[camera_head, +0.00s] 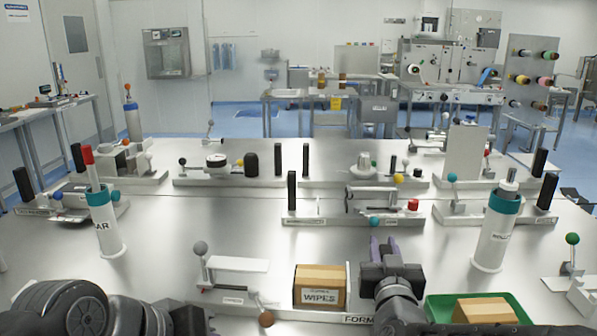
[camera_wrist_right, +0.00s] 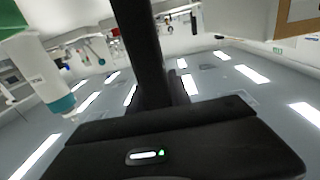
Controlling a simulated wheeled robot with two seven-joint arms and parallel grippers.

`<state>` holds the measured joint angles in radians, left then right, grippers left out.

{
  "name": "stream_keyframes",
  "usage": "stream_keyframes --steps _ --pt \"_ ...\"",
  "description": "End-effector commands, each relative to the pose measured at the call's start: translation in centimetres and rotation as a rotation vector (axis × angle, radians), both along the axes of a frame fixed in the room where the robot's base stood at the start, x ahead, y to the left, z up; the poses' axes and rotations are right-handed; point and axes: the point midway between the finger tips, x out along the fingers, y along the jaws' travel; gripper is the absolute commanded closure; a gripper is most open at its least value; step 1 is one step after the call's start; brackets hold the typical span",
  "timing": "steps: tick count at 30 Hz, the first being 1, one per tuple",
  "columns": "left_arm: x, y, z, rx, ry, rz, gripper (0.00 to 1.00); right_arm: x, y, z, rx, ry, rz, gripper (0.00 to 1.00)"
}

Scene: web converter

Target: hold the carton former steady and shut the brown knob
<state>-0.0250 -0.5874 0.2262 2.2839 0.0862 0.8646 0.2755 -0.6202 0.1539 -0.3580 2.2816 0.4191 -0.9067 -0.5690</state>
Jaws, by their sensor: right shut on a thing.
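The carton former (camera_head: 358,319) is at the front middle, its base label partly readable as "FORM". A brown box marked "WIPES" (camera_head: 320,290) stands upright on it, with a thin pale plate at its right. The brown knob (camera_head: 266,319) is a ball on a short rod, low at the left of the box. My right gripper (camera_head: 383,248) is just right of the box, shut; what it grips is largely hidden behind it. In the right wrist view a black upright bar (camera_wrist_right: 138,45) rises from the gripper. My left arm is at the lower left; its gripper's (camera_head: 188,320) jaws are unclear.
A white-topped fixture (camera_head: 238,265) with a grey ball stands left of the box. A green tray (camera_head: 437,309) with a brown carton (camera_head: 484,310) is at the right front. White-and-teal cylinders (camera_head: 103,225) and (camera_head: 494,235) stand at either side. Open tabletop lies behind the box.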

Motion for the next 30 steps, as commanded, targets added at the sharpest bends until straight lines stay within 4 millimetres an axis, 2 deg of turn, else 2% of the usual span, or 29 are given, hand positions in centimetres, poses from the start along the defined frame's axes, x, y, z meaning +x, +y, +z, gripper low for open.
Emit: stream_keyframes --steps 1,10,11,19,30 --pt "0.00 0.00 0.04 0.000 0.000 0.000 1.00 -0.15 0.40 -0.64 -0.001 0.018 0.010 1.00" --pt "0.00 0.00 0.07 0.000 0.000 0.000 1.00 -0.15 0.47 -0.46 -0.001 0.015 0.012 1.00" --pt "0.00 0.00 0.07 0.000 0.000 0.000 1.00 -0.15 0.47 -0.45 -0.001 0.015 0.013 0.75" --pt "0.01 0.00 0.09 0.000 0.000 0.000 1.00 -0.08 0.29 -0.11 -0.001 0.008 0.008 0.53" --pt "0.00 0.00 0.12 0.000 0.000 0.000 1.00 -0.45 0.19 0.14 0.001 0.003 0.006 0.51"
